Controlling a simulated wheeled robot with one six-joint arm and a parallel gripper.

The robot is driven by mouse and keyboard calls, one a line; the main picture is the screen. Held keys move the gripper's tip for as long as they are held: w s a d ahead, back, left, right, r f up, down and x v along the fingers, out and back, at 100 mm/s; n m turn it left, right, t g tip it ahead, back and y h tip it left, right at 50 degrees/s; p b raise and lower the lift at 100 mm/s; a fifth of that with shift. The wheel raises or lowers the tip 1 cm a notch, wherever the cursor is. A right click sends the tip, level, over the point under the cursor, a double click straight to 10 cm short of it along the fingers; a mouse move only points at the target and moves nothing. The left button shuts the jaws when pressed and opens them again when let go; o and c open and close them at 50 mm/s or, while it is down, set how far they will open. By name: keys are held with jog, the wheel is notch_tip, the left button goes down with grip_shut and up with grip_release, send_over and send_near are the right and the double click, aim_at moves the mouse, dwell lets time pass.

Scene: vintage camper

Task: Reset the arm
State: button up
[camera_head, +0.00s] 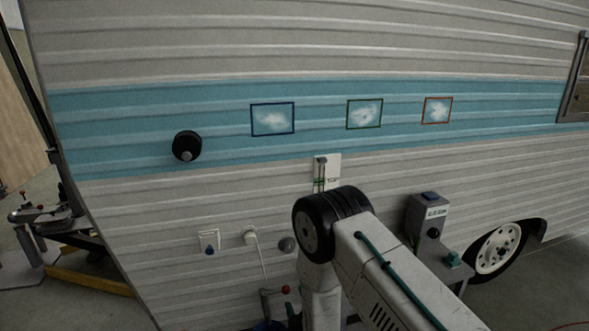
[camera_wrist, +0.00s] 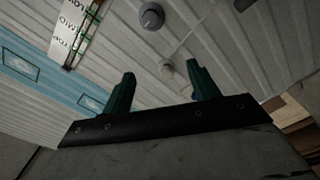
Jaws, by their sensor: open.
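My gripper (camera_wrist: 161,70) shows in the wrist view as two dark green fingers set wide apart on a black bar. Nothing is between them; the camper wall lies beyond. My arm (camera_head: 375,270) reaches up from the lower right in the head view and bends at a black joint in front of the camper wall (camera_head: 130,245). The gripper itself cannot be made out in the head view.
The wall carries a black round knob (camera_head: 186,146), three framed pictures (camera_head: 272,119), a white panel with a lever (camera_head: 327,172), a white outlet (camera_head: 209,241) and a grey knob (camera_head: 287,244). A grey control box (camera_head: 428,218) stands right of my arm, near a wheel (camera_head: 497,250).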

jog(key=s+d+f+m+g+h, duration=0.2)
jog(key=s+f+m+g+h, duration=0.15)
jog(key=s+f+g, duration=0.45)
jog(key=s+d+r+m+g, duration=0.3)
jog(key=s+d+r, duration=0.5)
jog(key=r, duration=0.7)
jog(key=s+d+r+m+g+h, duration=0.1)
jog(key=s+d+r+m, duration=0.3)
jog(key=s+d+r, duration=0.4)
jog(key=s+d+r+m+g, duration=0.4)
jog(key=s+d+r, duration=0.4)
jog(key=s+r, duration=0.6)
jog(key=shift+r+g+h, duration=0.3)
jog(key=shift+r+h, duration=0.05)
jog(key=shift+r, duration=4.6)
